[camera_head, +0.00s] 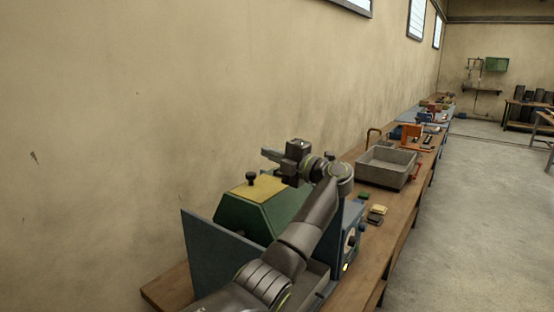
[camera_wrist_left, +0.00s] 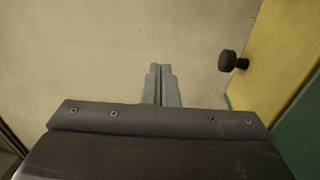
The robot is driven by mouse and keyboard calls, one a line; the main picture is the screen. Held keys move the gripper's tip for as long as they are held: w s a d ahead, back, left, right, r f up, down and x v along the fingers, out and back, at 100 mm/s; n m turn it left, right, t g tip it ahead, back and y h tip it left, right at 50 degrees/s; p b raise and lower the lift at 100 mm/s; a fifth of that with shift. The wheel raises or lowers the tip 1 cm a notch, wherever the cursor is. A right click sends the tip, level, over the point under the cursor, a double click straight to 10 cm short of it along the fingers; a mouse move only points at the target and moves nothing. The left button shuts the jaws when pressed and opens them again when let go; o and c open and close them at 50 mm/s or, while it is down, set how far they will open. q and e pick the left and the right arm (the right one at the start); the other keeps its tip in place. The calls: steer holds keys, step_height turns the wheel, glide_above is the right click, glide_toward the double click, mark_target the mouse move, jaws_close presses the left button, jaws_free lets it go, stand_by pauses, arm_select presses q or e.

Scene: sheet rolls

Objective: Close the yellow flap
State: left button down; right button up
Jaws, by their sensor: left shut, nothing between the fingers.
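The yellow flap (camera_head: 262,188) lies on top of a green box (camera_head: 240,217) and has a black knob (camera_head: 251,178) near its left edge. I cannot tell whether the flap sits flush with the box. My left gripper (camera_head: 270,155) is shut and empty, above and beyond the flap, pointing left towards the wall. In the left wrist view the shut fingertips (camera_wrist_left: 160,70) are left of the flap (camera_wrist_left: 272,60) and apart from its knob (camera_wrist_left: 230,62). My arm hides the box's right part. My right gripper is not in view.
A blue-grey panel (camera_head: 215,250) stands in front of the green box. A blue unit (camera_head: 351,235) is to its right. A grey bin (camera_head: 385,166) and several small items stand farther along the wooden bench (camera_head: 397,220). The wall is close on the left; open floor lies right.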

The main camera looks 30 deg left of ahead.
mark_target(250, 173)
arm_select(q)
steer(key=a, duration=0.1)
steer(key=a+h, duration=0.1)
steer(key=a+f, duration=0.1)
steer(key=shift+w+a+f+h, duration=0.1)
steer(key=shift+w+a+h, duration=0.2)
steer(key=shift+s+a+f+p, duration=0.1)
steer(key=shift+a+f+p, duration=0.05)
steer(key=shift+a+p, duration=0.2)
steer(key=shift+w+a+f+h+p, duration=0.1)
steer(key=shift+a+f+h+p, duration=0.15)
steer(key=shift+a+h, duration=0.25)
steer(key=shift+w+a+f+h+p, duration=0.1)
steer(key=shift+a+f+h, duration=0.3)
steer(key=shift+h, duration=0.2)
steer(key=shift+a+f+h+p, duration=0.3)
steer(key=shift+a+f+h, duration=0.4)
steer(key=shift+f+h, duration=0.3)
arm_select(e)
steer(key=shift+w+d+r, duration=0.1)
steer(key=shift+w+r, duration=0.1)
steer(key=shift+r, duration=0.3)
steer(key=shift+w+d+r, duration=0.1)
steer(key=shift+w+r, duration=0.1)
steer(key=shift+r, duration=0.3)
arm_select(q)
steer(key=shift+r, duration=0.1)
